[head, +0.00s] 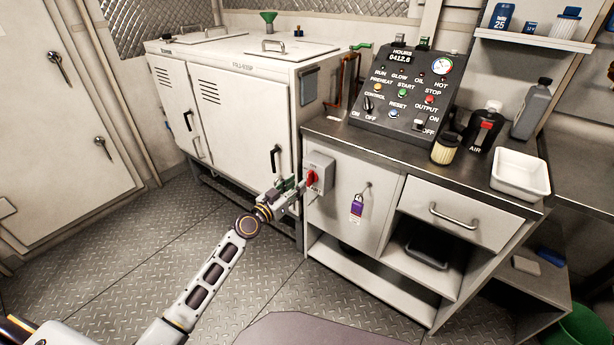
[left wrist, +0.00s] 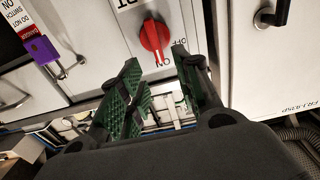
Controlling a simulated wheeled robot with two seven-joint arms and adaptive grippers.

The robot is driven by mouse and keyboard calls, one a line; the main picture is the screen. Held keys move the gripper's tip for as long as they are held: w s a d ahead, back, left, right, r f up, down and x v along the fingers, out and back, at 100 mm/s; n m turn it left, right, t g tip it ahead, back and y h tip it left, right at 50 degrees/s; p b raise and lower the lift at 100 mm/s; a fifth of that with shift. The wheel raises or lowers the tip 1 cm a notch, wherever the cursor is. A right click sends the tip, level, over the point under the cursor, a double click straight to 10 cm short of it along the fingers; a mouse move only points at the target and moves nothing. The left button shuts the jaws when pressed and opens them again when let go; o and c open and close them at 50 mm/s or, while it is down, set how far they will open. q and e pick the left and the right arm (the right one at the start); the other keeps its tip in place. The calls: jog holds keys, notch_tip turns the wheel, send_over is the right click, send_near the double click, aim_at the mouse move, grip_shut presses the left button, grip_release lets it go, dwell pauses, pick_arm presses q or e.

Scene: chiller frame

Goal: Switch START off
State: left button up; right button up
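The switch is a red rotary knob (head: 312,178) on a small grey box (head: 320,166) on the cabinet front. Contact is not clear. My right gripper is not in view.
A purple padlock (head: 356,208) with a danger tag hangs right of the switch; it also shows in the left wrist view (left wrist: 40,50). The control panel (head: 405,95) above has its own START-labelled green button (head: 402,93). A generator cabinet (head: 235,110) stands left, with a handle (head: 275,160).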

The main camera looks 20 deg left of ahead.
aim_at(308, 175)
pick_arm(q)
jog(key=shift+x, duration=3.4)
grip_shut()
